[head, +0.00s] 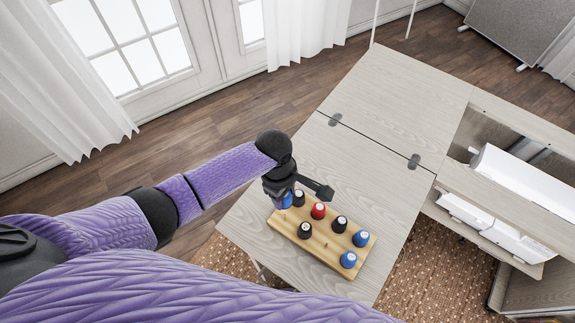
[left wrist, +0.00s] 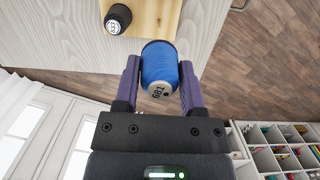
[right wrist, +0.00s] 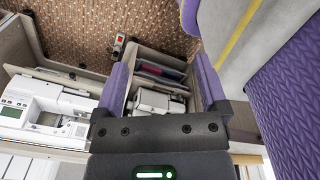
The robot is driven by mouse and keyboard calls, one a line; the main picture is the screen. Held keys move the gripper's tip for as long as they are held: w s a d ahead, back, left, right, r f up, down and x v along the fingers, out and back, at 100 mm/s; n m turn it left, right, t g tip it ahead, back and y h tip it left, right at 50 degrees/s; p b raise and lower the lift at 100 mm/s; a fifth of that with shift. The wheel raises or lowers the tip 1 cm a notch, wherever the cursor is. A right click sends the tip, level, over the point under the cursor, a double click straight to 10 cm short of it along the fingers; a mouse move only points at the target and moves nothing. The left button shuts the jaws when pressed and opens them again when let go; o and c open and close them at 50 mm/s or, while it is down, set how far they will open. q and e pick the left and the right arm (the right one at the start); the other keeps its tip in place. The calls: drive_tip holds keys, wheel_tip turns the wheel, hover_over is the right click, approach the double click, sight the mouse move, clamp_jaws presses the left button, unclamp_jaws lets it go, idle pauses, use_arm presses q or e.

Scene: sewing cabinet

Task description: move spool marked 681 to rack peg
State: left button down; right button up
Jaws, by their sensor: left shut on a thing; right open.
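The blue spool marked 681 (left wrist: 160,70) is between the two purple fingers of my left gripper (left wrist: 160,62) in the left wrist view, with its white labelled end towards the camera. In the head view the blue spool (head: 287,201) shows partly behind my left gripper (head: 283,196), at the left end of the wooden rack (head: 325,255). I cannot tell whether the spool touches the rack. My right gripper (right wrist: 160,66) is open and empty in the right wrist view, away from the rack.
The rack holds black spools (head: 305,230), a red spool (head: 318,211) and blue spools (head: 348,259). The pale wooden tabletop (head: 400,110) behind the rack is clear. A white sewing machine (right wrist: 45,112) shows in the right wrist view. Open shelves (head: 520,185) stand at the right.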

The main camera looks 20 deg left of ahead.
use_arm(q)
drive_tip(key=shift+f+b, duration=2.7)
drive_tip(key=shift+b, duration=0.35)
drive_tip(key=shift+r, duration=0.25)
drive_tip(key=shift+r+p, duration=0.15)
drive_tip(key=shift+p, duration=0.55)
drive_tip(key=shift+f, duration=0.2)
drive_tip(key=shift+f+b, duration=0.55)
drive_tip(key=shift+f, duration=0.3)
drive_tip(key=shift+f, duration=0.1)
drive_tip(key=shift+f+b, duration=0.95)
drive_tip(key=shift+f, duration=0.4)
